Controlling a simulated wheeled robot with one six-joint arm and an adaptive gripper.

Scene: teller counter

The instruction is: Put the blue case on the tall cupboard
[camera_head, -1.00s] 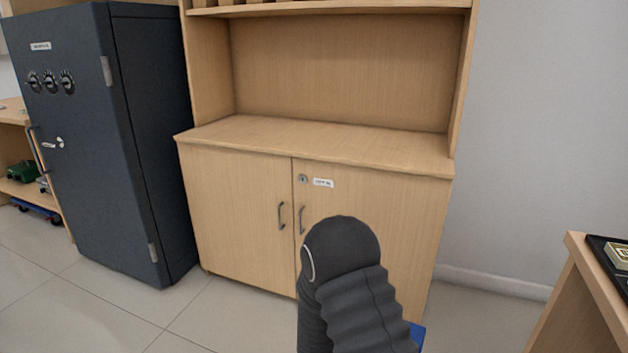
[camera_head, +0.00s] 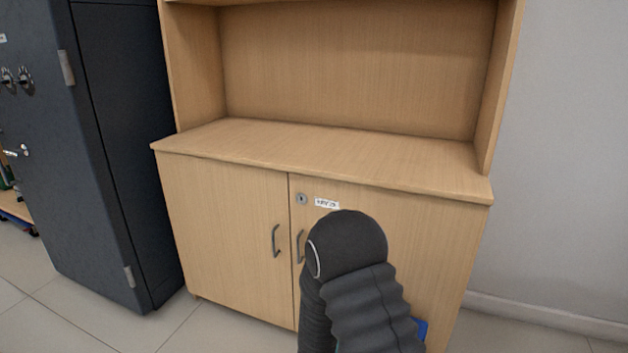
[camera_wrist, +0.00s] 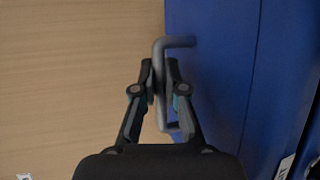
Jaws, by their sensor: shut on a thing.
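The blue case (camera_wrist: 214,85) fills the right part of the wrist view. My gripper (camera_wrist: 160,80) is shut on the grey handle (camera_wrist: 178,42) on the case's side. In the head view only a small blue patch of the case (camera_head: 421,327) shows behind my dark arm; my gripper is hidden there. The tall wooden cupboard (camera_head: 225,205) stands straight ahead, with two shut doors, a bare worktop (camera_head: 310,148) and an open hutch above it. Wood fills the left of the wrist view.
A dark blue safe (camera_head: 95,160) stands close to the left of the cupboard. A pale wall (camera_head: 565,150) is to the right, with clear tiled floor (camera_head: 215,325) in front. Low shelving shows at the far left edge.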

